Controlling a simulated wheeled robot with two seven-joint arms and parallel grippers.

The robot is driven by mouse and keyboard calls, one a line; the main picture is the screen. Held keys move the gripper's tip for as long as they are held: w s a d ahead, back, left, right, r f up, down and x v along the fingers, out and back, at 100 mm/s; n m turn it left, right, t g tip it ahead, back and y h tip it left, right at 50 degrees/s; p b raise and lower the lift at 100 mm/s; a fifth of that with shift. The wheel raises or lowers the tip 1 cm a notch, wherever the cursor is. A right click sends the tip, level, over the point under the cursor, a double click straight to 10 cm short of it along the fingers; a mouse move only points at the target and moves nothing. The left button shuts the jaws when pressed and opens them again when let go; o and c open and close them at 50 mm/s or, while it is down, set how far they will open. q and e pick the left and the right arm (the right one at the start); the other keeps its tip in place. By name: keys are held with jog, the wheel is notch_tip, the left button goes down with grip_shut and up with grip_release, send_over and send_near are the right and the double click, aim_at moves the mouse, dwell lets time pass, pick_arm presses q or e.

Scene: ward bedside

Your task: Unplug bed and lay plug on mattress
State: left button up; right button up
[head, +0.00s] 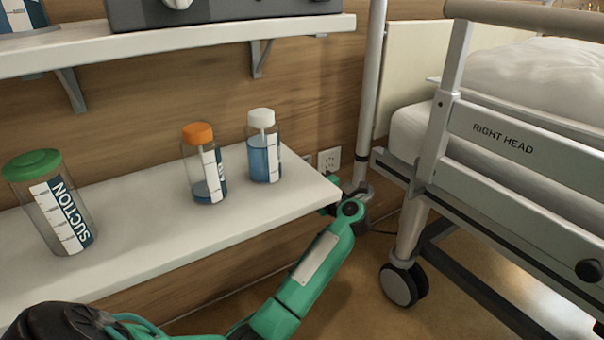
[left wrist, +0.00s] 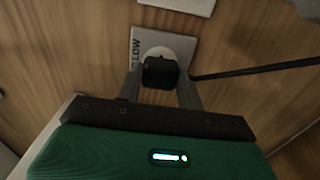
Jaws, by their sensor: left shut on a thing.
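My left gripper (left wrist: 160,88) is shut on a black plug (left wrist: 160,71), one finger on each side of it. The plug is at the round white face of a wall outlet plate (left wrist: 136,45) marked "LOW"; I cannot tell how deeply it is seated. A black cord (left wrist: 255,70) runs off to the right in the left wrist view. In the head view my green left arm reaches past the shelf end to the wall, and the plug and fingertips are hidden. The bed's white mattress (head: 411,128) shows behind the rail (head: 500,150) marked "RIGHT HEAD". My right gripper is out of view.
The lower shelf (head: 150,245) holds a green-lidded SUCTION jar (head: 50,205), an orange-capped bottle (head: 204,165) and a white-capped bottle (head: 263,147). Another outlet (head: 329,160) is on the wall. A pole (head: 372,80) and the bed's caster (head: 402,285) stand close to my arm.

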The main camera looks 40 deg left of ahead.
pick_arm(q)
jog(key=shift+p+v, duration=1.1)
jog(key=shift+v, duration=1.2)
